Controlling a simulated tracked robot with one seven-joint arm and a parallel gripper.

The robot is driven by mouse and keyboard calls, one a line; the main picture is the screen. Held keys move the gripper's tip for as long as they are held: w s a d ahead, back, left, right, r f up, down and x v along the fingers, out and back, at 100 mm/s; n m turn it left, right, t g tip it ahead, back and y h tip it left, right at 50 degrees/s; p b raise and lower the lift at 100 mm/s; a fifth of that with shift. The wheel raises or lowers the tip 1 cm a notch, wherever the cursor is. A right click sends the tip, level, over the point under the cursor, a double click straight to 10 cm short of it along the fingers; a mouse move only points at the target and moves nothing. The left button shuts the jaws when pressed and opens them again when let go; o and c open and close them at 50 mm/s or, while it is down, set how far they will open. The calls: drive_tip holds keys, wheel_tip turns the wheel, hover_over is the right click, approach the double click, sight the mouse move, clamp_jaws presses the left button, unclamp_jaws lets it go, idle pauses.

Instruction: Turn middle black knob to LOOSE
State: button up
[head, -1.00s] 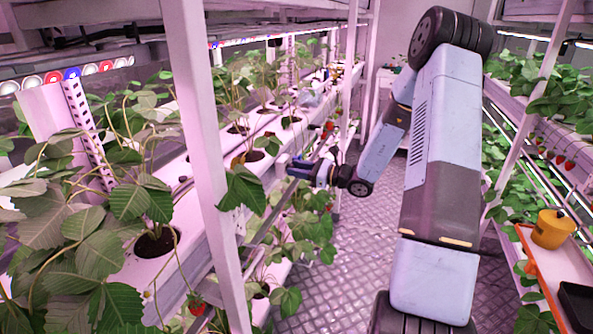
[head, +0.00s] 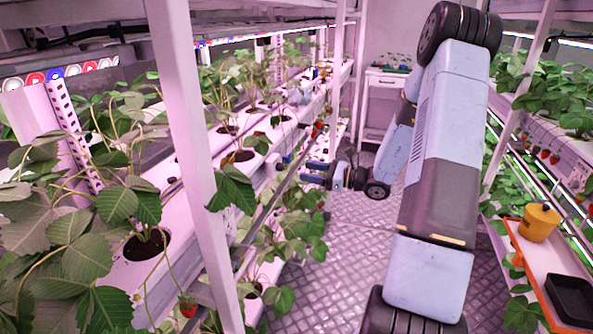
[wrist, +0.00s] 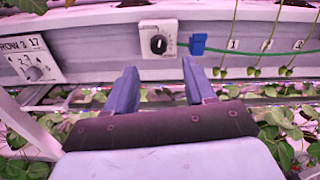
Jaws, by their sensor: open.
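A round black knob (wrist: 158,45) with a pale mark across it sits on a small white plate on the pale rack rail, at the upper middle of the wrist view. The mark stands about upright; no LOOSE label can be read. My gripper (wrist: 159,70) is open, its two blue fingers pointing at the rail. The knob lies ahead of the gap between the fingertips, and the fingers appear apart from it. In the head view my gripper (head: 297,170) is beside the left rack, small and partly hidden among leaves; the knob cannot be made out there.
A blue clip (wrist: 198,43) on a green line is just right of the knob. A panel (wrist: 25,60) reading ROW with a dial is at left. A white post (head: 190,130) and strawberry plants crowd the left rack. A yellow pot (head: 540,221) stands at right. The aisle floor (head: 340,260) is clear.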

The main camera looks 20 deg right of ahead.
drive_tip(key=v, duration=0.6)
drive_tip(key=shift+a, duration=0.1)
idle(0.3)
drive_tip(key=s+a+r+n+g+h, duration=0.5)
drive_tip(key=s+a+r+n+g, duration=0.55)
drive_tip(key=s+a+n, duration=0.3)
drive_tip(key=s+d+r+n+t+h, duration=0.1)
drive_tip(key=s+r+n+t+h, duration=0.1)
drive_tip(key=s+r+n+h, duration=0.2)
drive_tip(key=s+d+r+n+t+h, duration=0.1)
drive_tip(key=s+r+n+t+h, duration=0.2)
drive_tip(key=s, duration=0.8)
wheel_tip(320, 180, up, 4)
drive_tip(key=n+h, duration=0.2)
drive_tip(key=n, duration=0.1)
drive_tip(key=shift+s+r+h, duration=0.2)
drive_tip(key=shift+s+h, duration=0.05)
drive_tip(key=shift+h, duration=0.05)
